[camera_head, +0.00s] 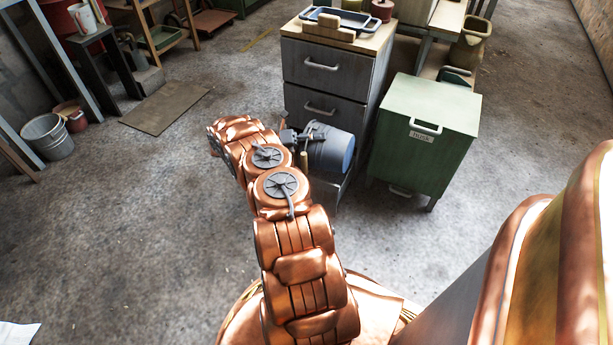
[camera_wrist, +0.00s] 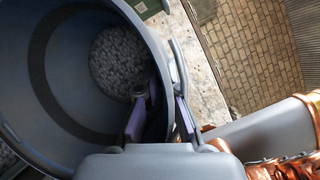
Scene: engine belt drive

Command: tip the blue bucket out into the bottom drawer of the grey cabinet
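The blue bucket (camera_head: 328,148) is held tilted on its side in front of the grey cabinet (camera_head: 325,72). The bottom drawer (camera_head: 331,187) is pulled out below the bucket; my arm and the bucket hide most of its inside. My gripper (camera_head: 291,138) is at the bucket's left end. In the wrist view the bucket (camera_wrist: 75,95) fills the left side, with grey pebble-like material at its far end. My gripper (camera_wrist: 160,112) has one finger inside the rim and one outside, closed on the wall.
A green cabinet (camera_head: 425,125) stands close to the right of the grey one. A tray (camera_head: 335,17) and a tan block (camera_head: 330,30) lie on the grey cabinet's top. A metal bucket (camera_head: 47,136) stands far left. The floor between is mostly clear, with a flat mat (camera_head: 165,108).

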